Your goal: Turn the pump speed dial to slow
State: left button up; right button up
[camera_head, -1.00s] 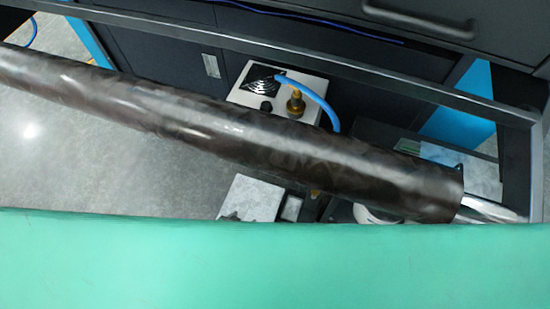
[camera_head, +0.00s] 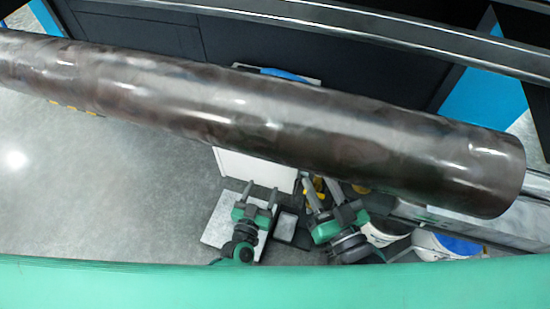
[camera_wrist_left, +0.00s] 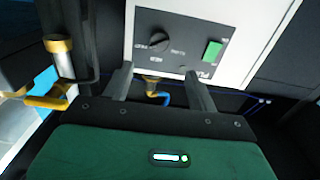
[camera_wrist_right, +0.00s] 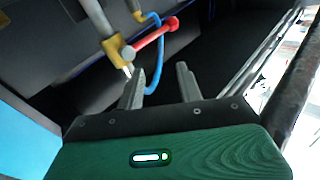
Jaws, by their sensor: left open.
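The pump is a white box (camera_head: 255,168), partly hidden behind the dark roll in the head view. In the left wrist view its dark control panel (camera_wrist_left: 180,57) carries a round black dial (camera_wrist_left: 159,42) with small labels, too blurred to read, and a green switch (camera_wrist_left: 213,51). The dial's setting is unclear. My left gripper (camera_head: 260,190) is open and empty in front of the pump. In the left wrist view its fingertips (camera_wrist_left: 157,72) are below the dial, apart from it. My right gripper (camera_head: 323,186) is open and empty, to the right of the left one.
A long dark roll (camera_head: 300,130) crosses above the grippers. A green surface (camera_head: 270,288) fills the near edge. The right wrist view shows a red-handled valve (camera_wrist_right: 155,36) and blue hose (camera_wrist_right: 156,65). A yellow-handled valve (camera_wrist_left: 45,102) stands left in the left wrist view.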

pick_arm(q)
jog(key=b+x, duration=0.2)
jog(key=x, duration=1.1)
jog(key=shift+b, duration=0.4)
pick_arm(e)
jog(key=d+r+t, duration=0.4)
jog(key=r+t, duration=0.4)
jog(key=r, duration=0.4)
jog(key=shift+r+y, duration=0.2)
jog(key=shift+y, duration=0.1)
jog(key=shift+s, duration=0.1)
pick_arm(q)
jog(key=c, duration=1)
